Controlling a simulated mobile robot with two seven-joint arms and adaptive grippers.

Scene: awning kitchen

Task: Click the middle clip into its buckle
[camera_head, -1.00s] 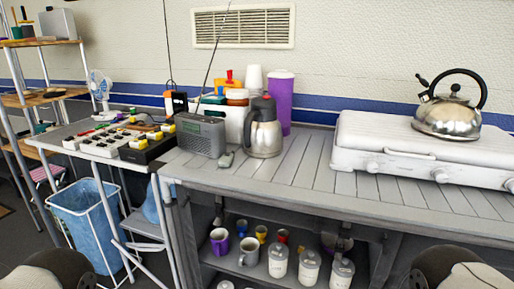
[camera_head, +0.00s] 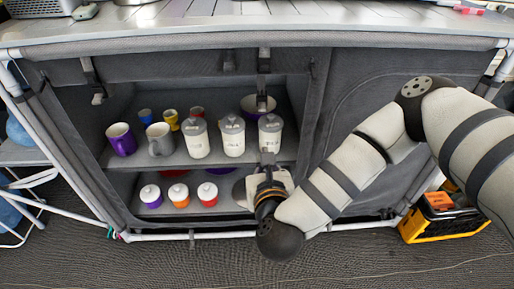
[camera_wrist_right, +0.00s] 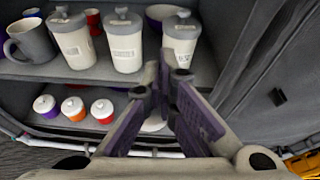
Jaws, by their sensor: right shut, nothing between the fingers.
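A dark strap with a clip (camera_head: 264,68) hangs from the top edge of the grey fabric cupboard, near the middle of its open front. Another strap with a clip (camera_head: 97,82) hangs farther left, and a short dark strap (camera_head: 229,60) hangs just left of the middle one. I cannot make out which buckle matches the middle clip. My right gripper (camera_head: 268,160) is in front of the lower shelves, below the middle clip and apart from it. In the right wrist view its fingers (camera_wrist_right: 167,75) come together at the tips, with nothing between them. My left gripper is out of view.
White lidded canisters (camera_head: 233,136), a purple mug (camera_head: 121,139) and a grey mug (camera_head: 160,139) stand on the upper shelf. Small lidded jars (camera_head: 179,195) stand below. A yellow crate (camera_head: 440,218) is on the floor at right. The worktop (camera_head: 180,15) overhangs the cupboard.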

